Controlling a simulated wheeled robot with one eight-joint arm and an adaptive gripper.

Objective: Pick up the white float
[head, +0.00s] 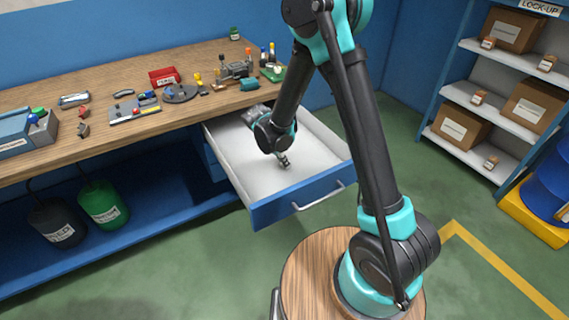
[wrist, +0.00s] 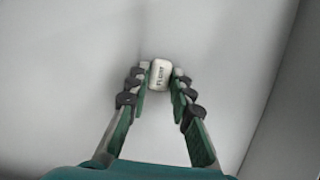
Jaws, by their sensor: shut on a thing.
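The white float (wrist: 160,74) is a small, pale, rounded piece with dark lettering that looks like "FLOAT". In the wrist view it sits between the fingertips of my gripper (wrist: 160,86), which is shut on it. Both fingers touch its sides. In the head view my gripper (head: 284,162) reaches down inside the open drawer (head: 235,172), close to its pale floor. The float cannot be made out in the head view. I cannot tell whether it still touches the drawer floor.
The blue drawer front with its handle (head: 318,197) and the drawer walls surround my gripper. Shelves with cartons (head: 459,127) stand at the right.

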